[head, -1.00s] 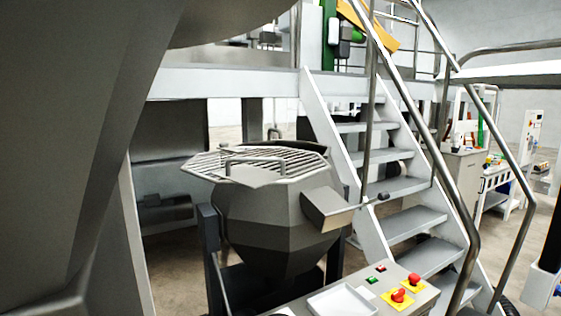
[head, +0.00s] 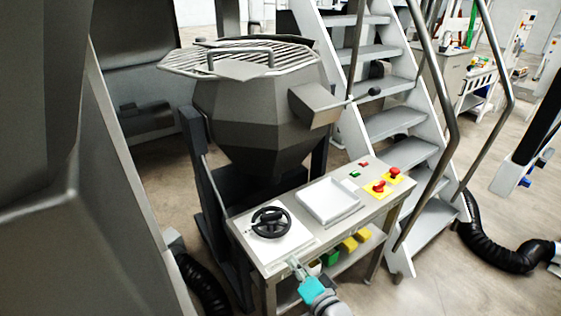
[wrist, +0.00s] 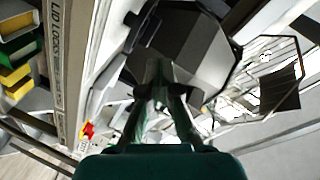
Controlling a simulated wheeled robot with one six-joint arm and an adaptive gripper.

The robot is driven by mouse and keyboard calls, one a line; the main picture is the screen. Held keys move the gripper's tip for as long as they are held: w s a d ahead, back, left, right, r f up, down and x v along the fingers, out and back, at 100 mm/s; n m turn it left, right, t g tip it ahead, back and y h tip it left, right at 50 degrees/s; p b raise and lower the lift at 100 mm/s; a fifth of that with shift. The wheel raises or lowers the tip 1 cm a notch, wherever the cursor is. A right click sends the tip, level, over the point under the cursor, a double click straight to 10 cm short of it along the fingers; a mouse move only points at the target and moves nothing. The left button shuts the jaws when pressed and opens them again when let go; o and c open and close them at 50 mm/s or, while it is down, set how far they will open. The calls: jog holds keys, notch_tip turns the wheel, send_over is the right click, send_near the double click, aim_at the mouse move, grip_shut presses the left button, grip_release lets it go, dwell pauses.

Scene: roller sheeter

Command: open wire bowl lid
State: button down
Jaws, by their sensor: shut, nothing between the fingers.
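The wire bowl lid (head: 190,58) is a grey barred grille lying flat across the top of the faceted grey bowl (head: 262,108). A raised bar handle (head: 271,58) stands on the lid. My gripper (head: 294,263) is low at the front edge of the control table, well below and in front of the lid and apart from it. Its fingers are together and empty. In the wrist view, the shut fingers (wrist: 157,72) point toward the dark bowl (wrist: 185,45), and part of the grille (wrist: 255,65) shows at the right.
The control table (head: 330,232) carries a black handwheel (head: 270,223), a white tray (head: 329,201) and red buttons (head: 379,187). Stairs (head: 408,150) with rails stand at the right. A grey box with a lever (head: 315,105) juts from the bowl's right side.

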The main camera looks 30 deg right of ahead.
jog(key=w+d+r+m+t+y, duration=0.1)
jog(key=w+d+r+m, duration=0.1)
jog(key=w+d+r, duration=0.5)
jog(key=y, duration=0.5)
send_near(281, 68)
jog(key=w+d+r, duration=0.2)
jog(key=d+r, duration=0.1)
jog(key=shift+m, duration=0.3)
jog(key=x, duration=0.9)
jog(key=shift+w+d+r, duration=0.2)
jog(key=shift+w+r, duration=0.15)
jog(key=shift+w+a, duration=0.25)
jog(key=shift+w, duration=0.05)
jog(key=shift+s+a+t+h, duration=0.15)
jog(key=shift+s+a, duration=0.4)
jog(key=shift+a, duration=0.2)
jog(key=shift+s+a+t+h, duration=0.15)
jog(key=shift+s+a, duration=0.4)
jog(key=shift+a, duration=0.2)
